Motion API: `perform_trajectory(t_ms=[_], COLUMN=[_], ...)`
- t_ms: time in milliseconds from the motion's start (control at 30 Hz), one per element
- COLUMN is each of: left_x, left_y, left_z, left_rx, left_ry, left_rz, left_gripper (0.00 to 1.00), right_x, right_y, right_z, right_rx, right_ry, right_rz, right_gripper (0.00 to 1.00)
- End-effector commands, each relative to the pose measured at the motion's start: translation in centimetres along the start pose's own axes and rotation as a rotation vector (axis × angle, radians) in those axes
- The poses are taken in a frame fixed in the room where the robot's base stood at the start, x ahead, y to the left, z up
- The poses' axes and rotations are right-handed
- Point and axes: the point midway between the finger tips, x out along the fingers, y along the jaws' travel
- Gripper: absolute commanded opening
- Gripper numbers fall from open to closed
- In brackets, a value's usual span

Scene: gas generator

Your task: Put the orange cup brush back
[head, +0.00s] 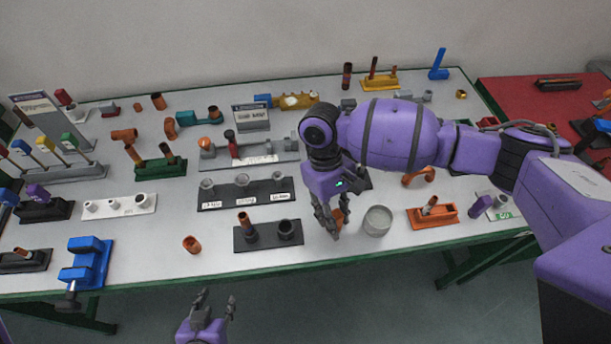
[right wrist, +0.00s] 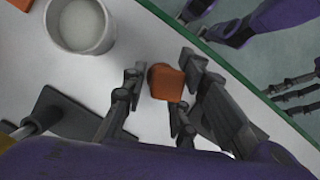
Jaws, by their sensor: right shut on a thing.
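My right gripper (head: 334,222) is shut on a short orange piece (head: 342,214), which looks like the orange cup brush. In the right wrist view the orange piece (right wrist: 166,83) sits between the two fingers of the right gripper (right wrist: 165,88), with a rounded, darker end showing at its left. The fingers partly hide it. It is over the front part of the table, beside a grey cup (head: 377,221); I cannot tell whether it touches the table. My left gripper (head: 215,301) is in front of the table edge, its fingers apart and empty.
The grey cup (right wrist: 82,24) stands close to the right gripper. A black two-hole holder (head: 268,244) is to its left, an orange holder (head: 433,222) to its right. An orange ring (head: 192,244) and blue vise (head: 87,262) stand further left. The table (head: 345,251) is crowded behind.

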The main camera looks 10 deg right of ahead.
Motion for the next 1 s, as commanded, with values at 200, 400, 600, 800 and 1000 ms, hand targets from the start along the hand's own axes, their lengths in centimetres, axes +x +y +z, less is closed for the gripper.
perform_trajectory(t_ms=[200,400,600,800,1000], left_x=[0.0,0.0,0.0,0.0,0.0], left_y=[0.0,0.1,0.2,0.3,0.2], left_z=[0.5,0.6,0.5,0.4,0.6], left_rx=[0.000,-0.003,-0.008,-0.012,-0.007], left_ry=[-0.007,-0.010,-0.007,-0.005,-0.009], left_rz=[0.000,0.000,0.000,0.000,0.000], left_gripper=[0.40,0.40,0.40,0.40,0.40], right_x=[0.8,1.4,1.4,1.4,1.1], right_y=[0.0,0.0,0.0,0.0,0.1], right_z=[-0.2,-0.4,-0.5,-0.5,-0.5], right_rx=[0.001,0.001,0.000,0.000,0.000], right_ry=[-0.003,-0.003,-0.001,-0.001,0.000], right_rz=[-0.001,0.000,0.000,0.000,0.000], right_gripper=[0.01,0.01,0.42,0.49,0.49])
